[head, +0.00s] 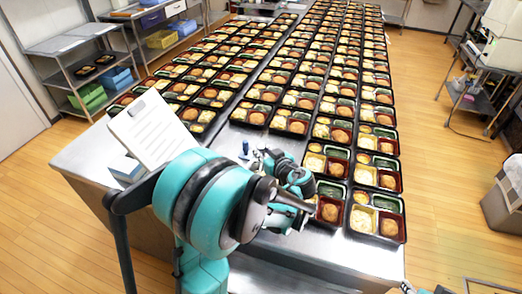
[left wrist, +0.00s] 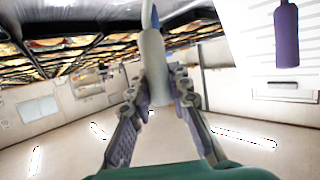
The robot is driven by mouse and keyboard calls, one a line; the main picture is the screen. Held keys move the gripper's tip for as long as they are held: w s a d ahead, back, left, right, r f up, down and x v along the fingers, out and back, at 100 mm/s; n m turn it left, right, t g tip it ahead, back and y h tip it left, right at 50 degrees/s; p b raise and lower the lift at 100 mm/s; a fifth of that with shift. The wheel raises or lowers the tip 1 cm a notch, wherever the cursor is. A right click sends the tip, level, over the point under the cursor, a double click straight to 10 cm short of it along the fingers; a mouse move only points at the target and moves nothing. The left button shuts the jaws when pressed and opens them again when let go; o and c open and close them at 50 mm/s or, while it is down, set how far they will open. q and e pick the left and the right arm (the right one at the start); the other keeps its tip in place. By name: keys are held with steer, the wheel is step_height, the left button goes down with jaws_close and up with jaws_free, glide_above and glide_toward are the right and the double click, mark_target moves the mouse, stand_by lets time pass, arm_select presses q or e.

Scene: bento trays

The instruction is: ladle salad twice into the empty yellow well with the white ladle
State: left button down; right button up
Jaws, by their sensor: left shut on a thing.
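My left gripper (head: 262,160) is above the steel table, left of the nearest bento trays, and my arm partly covers it. In the left wrist view, its fingers (left wrist: 160,98) are closed on a pale, slim object (left wrist: 153,65), which may be the white ladle's handle. The object's far end and any bowl are not clear. The nearest bento tray (head: 349,229) has red, green and yellow wells, with food in several. A neighbouring tray is partly hidden behind my arm. I cannot tell which yellow well is empty, and no salad container is identifiable.
Long rows of filled bento trays cover the table (head: 345,262). A clipboard with paper (head: 152,128) stands at the left, and a small dark blue object (head: 245,147) is near my gripper. Bare steel lies at the table's front edge.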

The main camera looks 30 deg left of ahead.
stand_by(0.4)
arm_select(q)
step_height(320, 180, up, 9)
steer(key=p, duration=0.7)
steer(key=shift+r, duration=0.1)
steer(key=shift+f, duration=0.2)
